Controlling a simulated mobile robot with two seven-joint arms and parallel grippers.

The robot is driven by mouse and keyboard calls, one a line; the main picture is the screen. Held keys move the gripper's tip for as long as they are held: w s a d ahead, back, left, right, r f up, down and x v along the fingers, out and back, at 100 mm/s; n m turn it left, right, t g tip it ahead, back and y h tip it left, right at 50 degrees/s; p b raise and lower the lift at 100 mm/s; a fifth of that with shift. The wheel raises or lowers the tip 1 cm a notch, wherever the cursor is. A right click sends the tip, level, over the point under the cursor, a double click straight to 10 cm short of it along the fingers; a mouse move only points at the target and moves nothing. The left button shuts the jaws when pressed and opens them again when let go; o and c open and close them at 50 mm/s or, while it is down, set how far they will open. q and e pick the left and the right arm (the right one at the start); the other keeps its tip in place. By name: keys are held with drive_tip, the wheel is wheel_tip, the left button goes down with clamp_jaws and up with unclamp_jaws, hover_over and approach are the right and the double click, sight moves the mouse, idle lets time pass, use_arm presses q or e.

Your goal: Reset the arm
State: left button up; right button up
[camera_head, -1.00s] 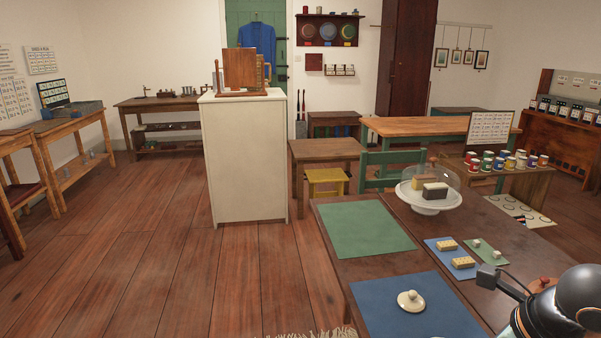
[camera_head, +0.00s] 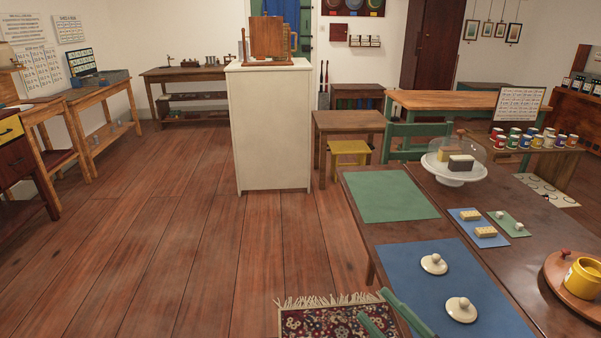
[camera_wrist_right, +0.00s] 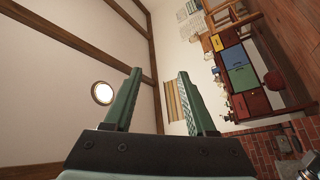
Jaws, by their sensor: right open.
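My right gripper (camera_head: 373,305) shows only as two green fingers at the bottom edge of the head view, low in front of the near table edge. The fingers stand apart with nothing between them. The right wrist view also shows the right gripper (camera_wrist_right: 160,72), open and empty. That view looks sideways across the room to a wall, ceiling beams and a distant desk. The rest of the right arm is outside the head view. My left gripper is in neither view.
The dark wooden table (camera_head: 405,233) holds a green mat (camera_head: 391,195), a blue mat (camera_head: 450,290) with two knobbed lids, a domed cake stand (camera_head: 453,178) and a yellow pot (camera_head: 582,278). A patterned rug (camera_head: 315,322) lies by its left side. Open floor (camera_head: 190,240) extends left.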

drive_tip(key=s+d+f+m+g+h, duration=0.1)
drive_tip(key=d+f+m+h, duration=0.2)
drive_tip(key=f+m+h, duration=0.65)
drive_tip(key=s+a+f+m+g, duration=0.1)
drive_tip(key=s+f+m+g, duration=0.2)
drive_tip(key=s+f, duration=0.45)
drive_tip(key=s+a+f+m+g, duration=0.1)
drive_tip(key=s+f+m+g, duration=0.25)
drive_tip(key=f, duration=0.65)
use_arm(q)
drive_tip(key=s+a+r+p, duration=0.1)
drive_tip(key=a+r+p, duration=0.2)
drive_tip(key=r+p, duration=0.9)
drive_tip(key=p, duration=0.4)
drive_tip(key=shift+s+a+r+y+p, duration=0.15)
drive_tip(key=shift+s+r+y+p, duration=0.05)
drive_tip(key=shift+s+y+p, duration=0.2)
use_arm(e)
wheel_tip(320, 180, up, 12)
drive_tip(key=s+d, duration=0.1)
drive_tip(key=d, duration=0.1)
drive_tip(key=shift+s+d+r, duration=0.2)
drive_tip(key=shift+s+d, duration=0.05)
drive_tip(key=shift+d, duration=0.1)
